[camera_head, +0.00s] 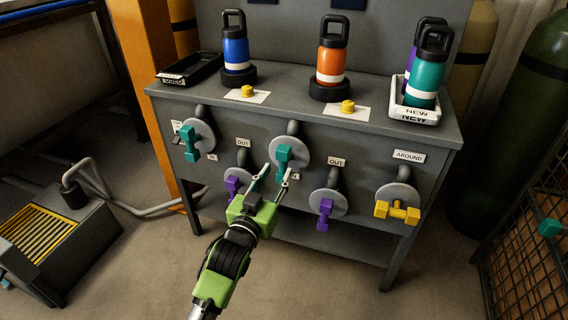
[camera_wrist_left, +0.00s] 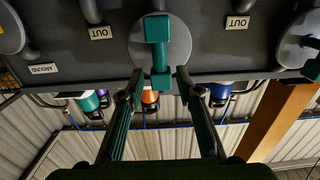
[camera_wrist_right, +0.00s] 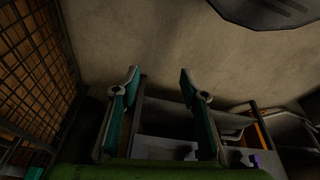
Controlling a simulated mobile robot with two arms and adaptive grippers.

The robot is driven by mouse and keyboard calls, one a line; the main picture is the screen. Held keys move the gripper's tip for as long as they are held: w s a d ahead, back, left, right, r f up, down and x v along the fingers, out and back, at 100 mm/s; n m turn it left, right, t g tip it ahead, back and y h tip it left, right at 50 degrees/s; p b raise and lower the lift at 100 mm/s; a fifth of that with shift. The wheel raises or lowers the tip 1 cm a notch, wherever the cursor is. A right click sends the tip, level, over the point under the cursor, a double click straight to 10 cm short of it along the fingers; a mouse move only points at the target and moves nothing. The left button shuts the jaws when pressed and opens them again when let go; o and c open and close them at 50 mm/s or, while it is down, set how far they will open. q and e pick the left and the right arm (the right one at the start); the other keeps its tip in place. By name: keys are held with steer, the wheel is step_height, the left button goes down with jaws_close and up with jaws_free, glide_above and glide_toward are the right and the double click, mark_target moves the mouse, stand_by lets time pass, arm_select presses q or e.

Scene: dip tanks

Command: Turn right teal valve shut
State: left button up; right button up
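The right teal valve (camera_head: 283,153) sits on a grey disc on the bench front, below a short pipe. Its handle points up and down in the head view and shows from close up in the left wrist view (camera_wrist_left: 158,45). My left gripper (camera_head: 272,178) is open, just in front of the handle's lower end. In the left wrist view its fingertips (camera_wrist_left: 160,78) stand on either side of that end; contact is not clear. My right gripper (camera_wrist_right: 159,76) is open and empty, seen only in its wrist view. A second teal valve (camera_head: 189,142) is at the left.
Purple valves (camera_head: 325,212) and (camera_head: 233,186) sit lower, on either side of my left gripper. A yellow valve (camera_head: 397,211) lies sideways at the right. Bottles stand on the bench, including a blue one (camera_head: 235,50) and an orange one (camera_head: 331,62). A wire cage (camera_head: 525,240) stands at the right.

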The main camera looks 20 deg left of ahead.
mark_target(282, 163)
arm_select(q)
steer(key=w, duration=0.3)
steer(key=shift+w+b, duration=0.15)
steer(key=shift+b, duration=0.15)
steer(key=shift+w+d, duration=0.1)
steer(key=shift+w, duration=1.45)
arm_select(e)
steer(key=shift+w+a+f+t, duration=0.15)
steer(key=shift+w+t, duration=0.1)
steer(key=shift+w, duration=0.25)
steer(key=shift+w+a+r+t, duration=0.1)
steer(key=shift+w+t, duration=0.1)
steer(key=shift+w, duration=0.35)
steer(key=shift+w+a+f+t, duration=0.15)
steer(key=shift+w+t, duration=0.1)
steer(key=shift+w, duration=0.25)
steer(key=shift+r, duration=0.1)
arm_select(q)
jaws_close()
